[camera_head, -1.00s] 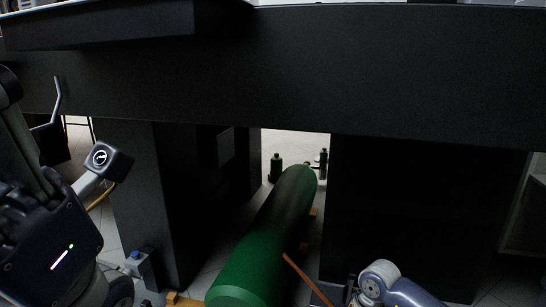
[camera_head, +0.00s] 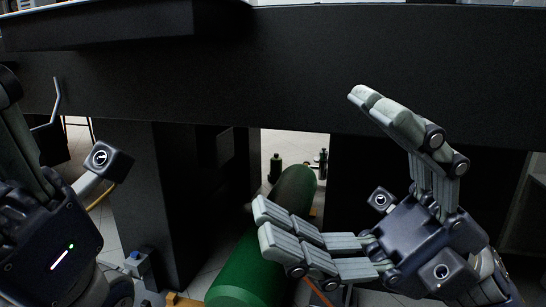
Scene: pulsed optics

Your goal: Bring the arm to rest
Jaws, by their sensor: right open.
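My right gripper (camera_head: 312,170) is in the lower right of the head view, its grey fingers spread wide apart. It is open with nothing between the fingers. It is in front of the dark table and covers part of a green cylinder in the picture. My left gripper (camera_head: 45,245) is at the lower left edge, seen mostly as its dark body with a small lit strip. Its fingertips are not clearly shown, so I cannot tell its opening.
A large black table (camera_head: 300,75) spans the view on thick dark legs (camera_head: 150,190). A long green cylinder (camera_head: 245,270) lies on the floor beneath it. Small dark green bottles (camera_head: 276,167) stand farther back on the pale tiles. A blue-topped fitting (camera_head: 136,262) stands near the left leg.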

